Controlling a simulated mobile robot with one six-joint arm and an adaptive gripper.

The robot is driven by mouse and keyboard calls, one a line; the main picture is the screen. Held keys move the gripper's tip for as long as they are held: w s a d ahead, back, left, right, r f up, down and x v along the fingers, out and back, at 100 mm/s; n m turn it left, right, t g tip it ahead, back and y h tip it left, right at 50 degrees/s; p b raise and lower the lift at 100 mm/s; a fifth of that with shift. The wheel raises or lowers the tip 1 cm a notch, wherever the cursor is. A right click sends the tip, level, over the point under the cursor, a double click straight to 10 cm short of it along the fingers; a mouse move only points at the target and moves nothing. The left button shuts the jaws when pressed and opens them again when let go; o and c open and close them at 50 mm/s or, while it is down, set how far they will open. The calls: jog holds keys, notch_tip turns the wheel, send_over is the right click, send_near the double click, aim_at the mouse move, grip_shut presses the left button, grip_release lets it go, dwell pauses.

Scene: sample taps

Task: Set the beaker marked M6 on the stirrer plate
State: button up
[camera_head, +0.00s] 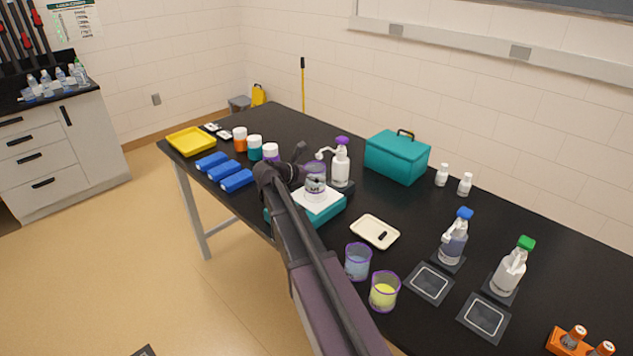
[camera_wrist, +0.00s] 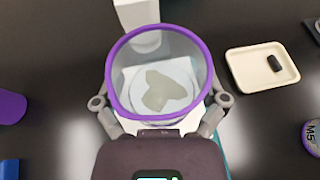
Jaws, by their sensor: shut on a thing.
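A clear beaker with a purple rim and a little greyish content (camera_head: 315,182) is held by my gripper (camera_wrist: 162,104), whose fingers close around it from both sides. The beaker's wall and rim also fill the middle of the wrist view (camera_wrist: 165,55). Its label is too small to read in the head view. The stirrer plate, a teal body with a white top (camera_head: 331,211), is directly under the beaker. The beaker looks upright; I cannot tell whether its base touches the white top. My arm hides part of the stirrer's left side.
A purple-capped wash bottle (camera_head: 340,165) stands just behind the beaker. A cream tray with a dark stir bar (camera_head: 374,241) lies to the right. A blue-liquid beaker (camera_head: 357,264) and a yellow-liquid beaker (camera_head: 384,296) stand nearer. Blue blocks (camera_head: 237,181) lie left.

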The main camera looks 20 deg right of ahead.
jog(key=shift+w+d, duration=0.25)
jog(key=shift+w, duration=0.15)
jog(key=shift+w+d+f+b, duration=0.15)
jog(key=shift+w+f+b, duration=0.1)
jog(key=shift+f+b, duration=0.05)
jog(key=shift+s+f+b, duration=0.1)
jog(key=shift+f+b, duration=1.45)
jog(key=shift+f, duration=0.15)
jog(key=o, duration=0.9)
jog(key=shift+c, duration=0.2)
jog(key=shift+r, duration=0.25)
jog(key=p+v, duration=0.4)
jog(key=v, duration=0.8)
jog(key=shift+p, duration=0.35)
